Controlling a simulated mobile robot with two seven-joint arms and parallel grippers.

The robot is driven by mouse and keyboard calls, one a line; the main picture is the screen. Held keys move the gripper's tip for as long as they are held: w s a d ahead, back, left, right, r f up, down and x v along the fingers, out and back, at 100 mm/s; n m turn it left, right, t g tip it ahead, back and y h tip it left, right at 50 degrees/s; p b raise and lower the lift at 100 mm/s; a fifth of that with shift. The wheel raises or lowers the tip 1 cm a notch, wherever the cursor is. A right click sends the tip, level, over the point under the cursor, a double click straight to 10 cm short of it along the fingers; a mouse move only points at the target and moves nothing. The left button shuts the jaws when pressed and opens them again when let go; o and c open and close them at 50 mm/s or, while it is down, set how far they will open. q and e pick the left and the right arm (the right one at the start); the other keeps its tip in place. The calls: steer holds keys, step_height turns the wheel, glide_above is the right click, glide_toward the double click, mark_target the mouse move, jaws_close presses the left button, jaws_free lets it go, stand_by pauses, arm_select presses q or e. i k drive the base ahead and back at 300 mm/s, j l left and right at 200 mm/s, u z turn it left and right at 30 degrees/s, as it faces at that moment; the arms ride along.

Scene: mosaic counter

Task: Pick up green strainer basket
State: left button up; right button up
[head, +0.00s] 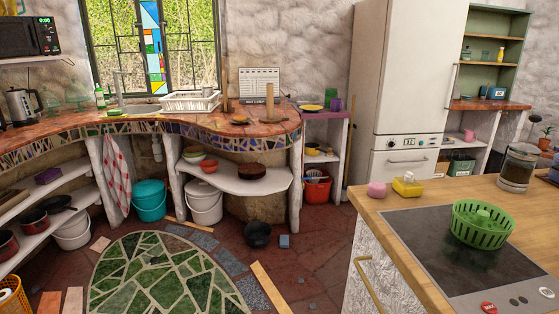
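The green strainer basket (481,228) stands upright on the dark glass cooktop at the right of the head view. It is round, with slotted sides and a raised knob in its middle. Nothing is touching it except the cooktop. Neither of my grippers shows in the head view.
The cooktop (425,245) is set in a wooden counter (376,207). A glass press jug (518,168), a yellow box (407,188) and a pink round thing (376,190) stand near its back edge. A black pot (257,234) and a blue block (285,241) lie on the floor.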

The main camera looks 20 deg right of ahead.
mark_target(480, 225)
steer(key=i+z, duration=0.2)
steer(key=z, duration=0.25)
steer(key=i+j+z, duration=0.1)
steer(key=z, duration=0.3)
steer(key=i+j+z, duration=0.2)
steer(key=z, duration=0.25)
steer(key=i+j+z, duration=0.2)
steer(key=z, duration=0.25)
steer(key=i+j+z, duration=0.15)
steer(key=z, duration=0.3)
steer(key=i+j+z, duration=0.1)
steer(key=j+z, duration=0.3)
steer(key=i+j+z, duration=0.1)
steer(key=j+z, duration=0.6)
steer(key=z, duration=0.15)
